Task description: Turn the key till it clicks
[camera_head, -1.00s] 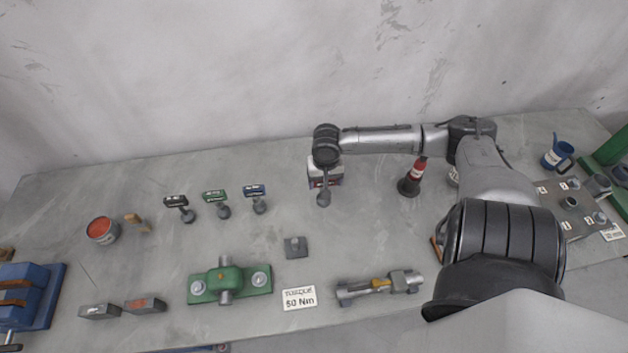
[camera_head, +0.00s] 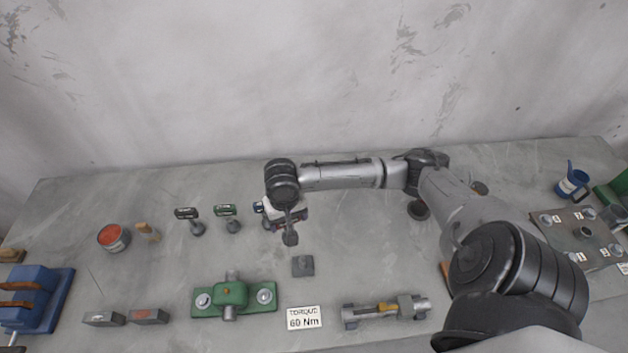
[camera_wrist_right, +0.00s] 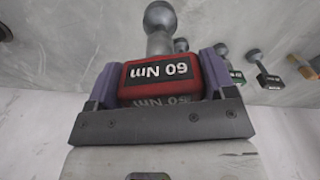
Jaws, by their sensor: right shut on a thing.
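My right gripper (camera_head: 287,214) is shut on a red key (camera_wrist_right: 160,80) marked "60 Nm", seen between its purple-grey fingers in the right wrist view. The key's grey socket end (camera_head: 290,237) hangs down above the bench. It is behind and to the left of a small grey square block (camera_head: 303,266), apart from it. A sign (camera_head: 304,318) reads "TORQUE 60 Nm". A black-handled key (camera_head: 187,213) and a green-handled key (camera_head: 225,211) stand to the left. A blue-handled key is partly hidden by my gripper. My left gripper is not in view.
A green fixture (camera_head: 233,293) with two bolts sits at the front. A grey fixture with a yellow part (camera_head: 385,308) is right of the sign. A red-topped can (camera_head: 113,237) and blue vise (camera_head: 37,291) are left. A bolted plate (camera_head: 566,244) and blue jug (camera_head: 572,184) are right.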

